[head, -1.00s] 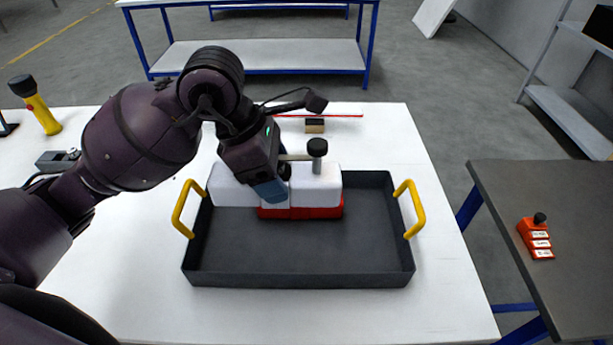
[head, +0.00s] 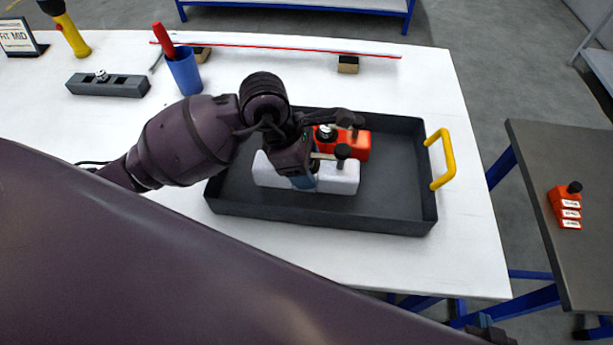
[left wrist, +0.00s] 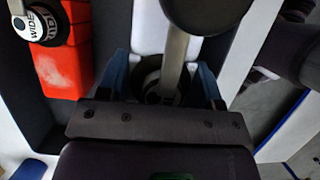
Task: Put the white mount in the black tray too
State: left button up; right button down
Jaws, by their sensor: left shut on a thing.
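The white mount (head: 338,179), a long white block with a black knob on a post, is inside the outline of the black tray (head: 395,195). My left gripper (head: 304,180) is shut on it near its middle. In the left wrist view, the blue fingers (left wrist: 160,85) stand either side of its dark round part, and white block (left wrist: 150,28) shows beyond. I cannot tell whether it touches the tray floor. A red mount (head: 357,148) with a knob sits in the tray just behind it; it also shows in the left wrist view (left wrist: 62,65). A dark part at the bottom edge seems to be my right gripper (head: 487,334); its fingers are unclear.
The tray's yellow right handle (head: 444,160) is clear. A blue cup (head: 184,70), a grey block (head: 108,85) and a red-edged strip (head: 285,45) lie behind on the white table. Another red mount (head: 565,207) is on the dark table at right. My purple arm link crosses the foreground.

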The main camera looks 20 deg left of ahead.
pick_arm(q)
jog(key=shift+f, duration=0.45)
notch_tip(320, 180, down, 3)
jog(key=shift+f, duration=0.35)
jog(key=shift+f+b, duration=0.1)
jog(key=shift+b, duration=0.2)
jog(key=o, duration=1)
jog(key=shift+a+r, duration=0.1)
jog(key=shift+r, duration=0.3)
jog(key=v, duration=1)
jog(key=shift+a+r+p, duration=0.2)
jog(key=shift+r+p, duration=0.1)
jog(key=shift+p, duration=0.05)
jog(key=shift+s+a+r, duration=0.1)
jog(key=shift+s+r, duration=0.05)
jog(key=shift+r, duration=0.2)
pick_arm(e)
jog(key=shift+w+r, duration=0.1)
jog(key=shift+r, duration=0.05)
